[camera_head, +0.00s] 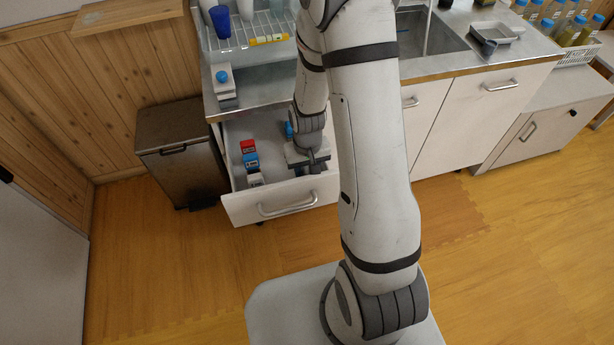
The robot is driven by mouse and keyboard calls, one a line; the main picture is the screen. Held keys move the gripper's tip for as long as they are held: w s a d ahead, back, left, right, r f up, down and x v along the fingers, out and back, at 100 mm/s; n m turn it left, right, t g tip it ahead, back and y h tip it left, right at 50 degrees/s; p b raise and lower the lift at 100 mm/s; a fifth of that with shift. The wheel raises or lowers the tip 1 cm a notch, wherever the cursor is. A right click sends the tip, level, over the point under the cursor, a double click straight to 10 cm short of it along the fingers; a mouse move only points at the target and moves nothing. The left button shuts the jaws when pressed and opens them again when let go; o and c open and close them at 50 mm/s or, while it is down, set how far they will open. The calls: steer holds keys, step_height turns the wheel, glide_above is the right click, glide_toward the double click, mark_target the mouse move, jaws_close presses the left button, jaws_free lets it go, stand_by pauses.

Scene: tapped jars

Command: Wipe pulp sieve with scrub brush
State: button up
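My gripper (310,163) points down into the right part of an open drawer (243,208) under the counter. Its fingers are small and partly hidden, so I cannot tell whether they are open or hold anything. A small blue item (289,130) shows beside my wrist; I cannot tell what it is. I cannot make out the scrub brush or the pulp sieve for certain. A shallow tray with a dark item (488,42) at its left stands on the counter right of the sink.
Red, blue and white small boxes (250,160) lie in the drawer's left part. A blue-topped item (223,80) stands on the counter's left end. A dish rack (262,48) holds cups. A dark bin (180,155) stands left of the drawer. Bottles fill a crate (583,52) at right.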

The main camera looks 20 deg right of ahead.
steer(key=shift+f, duration=1.55)
steer(key=shift+f+b, duration=0.3)
steer(key=shift+b, duration=0.05)
steer(key=o, duration=0.9)
steer(key=shift+r, duration=0.1)
steer(key=shift+p, duration=0.3)
